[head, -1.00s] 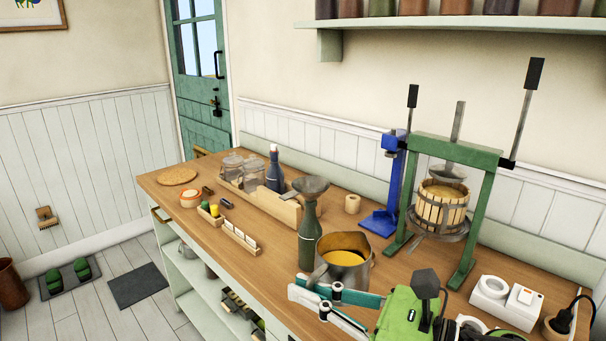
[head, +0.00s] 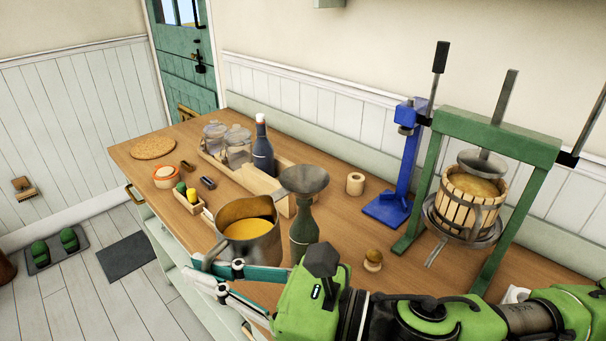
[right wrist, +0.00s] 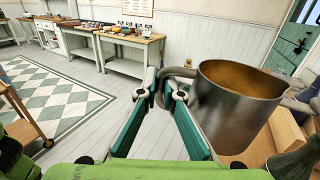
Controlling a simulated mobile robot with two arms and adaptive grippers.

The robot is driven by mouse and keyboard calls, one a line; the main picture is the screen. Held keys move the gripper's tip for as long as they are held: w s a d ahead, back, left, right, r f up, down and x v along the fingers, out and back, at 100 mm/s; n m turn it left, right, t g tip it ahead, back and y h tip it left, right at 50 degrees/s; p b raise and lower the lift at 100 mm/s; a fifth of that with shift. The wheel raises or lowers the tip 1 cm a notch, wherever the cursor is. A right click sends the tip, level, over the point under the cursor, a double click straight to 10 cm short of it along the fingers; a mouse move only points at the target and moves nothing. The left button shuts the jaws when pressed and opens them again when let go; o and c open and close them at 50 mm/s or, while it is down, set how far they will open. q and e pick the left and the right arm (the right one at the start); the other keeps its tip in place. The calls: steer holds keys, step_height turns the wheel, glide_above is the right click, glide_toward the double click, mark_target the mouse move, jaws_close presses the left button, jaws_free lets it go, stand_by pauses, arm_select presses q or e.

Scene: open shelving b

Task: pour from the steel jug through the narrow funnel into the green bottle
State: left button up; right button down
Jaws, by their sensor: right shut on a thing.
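The steel jug (head: 265,250) holds an amber liquid and is about upright, left of the green bottle (head: 303,232). The narrow funnel (head: 304,180) sits in the bottle's mouth, its wide cone up. The bottle stands upright on the worktop. My right gripper (head: 217,270) is shut on the jug's handle, on the jug's near left side. In the right wrist view the jug (right wrist: 232,108) is just right of the fingers (right wrist: 166,90), its handle between the tips. The jug looks raised over the counter's front edge; its height is unclear. My left gripper is out of view.
A wooden crate (head: 238,178) with glass jars and a dark blue bottle (head: 262,150) stands behind. A blue stand (head: 388,207) and a green-framed press (head: 428,180) are to the right. A small round-topped item (head: 373,260) stands right of the bottle, near my right arm.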

mark_target(211, 252)
steer(key=shift+w+d+r+p, duration=0.15)
steer(key=shift+r+p, duration=0.2)
steer(key=shift+r, duration=0.25)
steer(key=r+p, duration=0.1)
steer(key=r+m+p, duration=0.1)
steer(key=r, duration=0.1)
steer(key=shift+w+d+r, duration=0.15)
steer(key=shift+w+r, duration=0.05)
steer(key=shift+w, duration=0.2)
steer(key=r+m+p, duration=0.1)
steer(key=w+r+m+p, duration=0.1)
steer(key=r, duration=0.1)
steer(key=d+r+m+p, duration=0.1)
steer(key=r, duration=0.1)
steer(key=shift+w+y, duration=0.4)
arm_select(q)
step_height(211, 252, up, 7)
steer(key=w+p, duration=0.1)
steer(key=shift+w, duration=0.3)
arm_select(e)
steer(key=shift+w+d+r+m+t, duration=0.15)
steer(key=shift+w+d+r+m, duration=0.15)
steer(key=shift+w+r+m, duration=0.2)
steer(key=shift+w+d+r+m+t, duration=0.15)
steer(key=shift+w+d+r+m, duration=0.1)
steer(key=shift+w+r+m, duration=0.25)
